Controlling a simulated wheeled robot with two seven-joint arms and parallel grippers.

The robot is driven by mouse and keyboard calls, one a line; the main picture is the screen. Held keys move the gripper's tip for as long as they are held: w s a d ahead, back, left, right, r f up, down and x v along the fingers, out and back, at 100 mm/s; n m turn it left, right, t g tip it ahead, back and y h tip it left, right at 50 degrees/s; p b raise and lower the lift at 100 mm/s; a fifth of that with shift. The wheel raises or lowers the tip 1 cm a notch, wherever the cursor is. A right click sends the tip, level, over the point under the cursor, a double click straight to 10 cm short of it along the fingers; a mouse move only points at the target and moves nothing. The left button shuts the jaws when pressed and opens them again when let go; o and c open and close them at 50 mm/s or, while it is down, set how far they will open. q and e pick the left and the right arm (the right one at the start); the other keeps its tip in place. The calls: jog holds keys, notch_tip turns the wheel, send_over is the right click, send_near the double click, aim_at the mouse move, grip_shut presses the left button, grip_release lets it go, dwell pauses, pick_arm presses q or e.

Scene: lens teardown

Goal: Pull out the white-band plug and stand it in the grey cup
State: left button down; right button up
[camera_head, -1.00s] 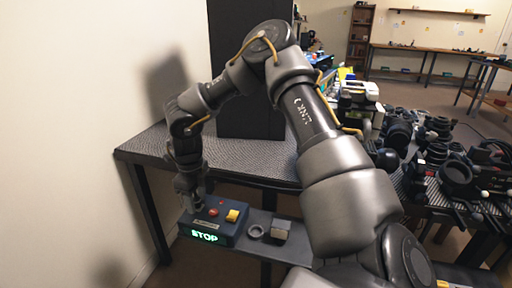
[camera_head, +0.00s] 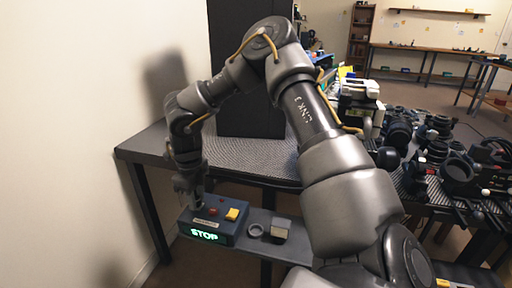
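A dark blue box (camera_head: 229,238) with a lit green STOP sign on its front stands on a low grey shelf. My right gripper (camera_head: 191,196) points down over the left end of the box top. It is small and dark here, and I cannot tell whether its fingers are open or shut. I cannot make out the white-band plug; the gripper covers that end of the box. A grey round cup (camera_head: 255,231) stands on the shelf right of the box. My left gripper is not in view.
Camera parts (camera_head: 455,172) crowd the table at right. A wall closes the left side.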

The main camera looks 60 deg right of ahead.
aim_at(196, 196)
grip_shut()
jog(key=shift+r, duration=0.2)
jog(key=shift+r+p, duration=1.5)
jog(key=shift+r, duration=1.35)
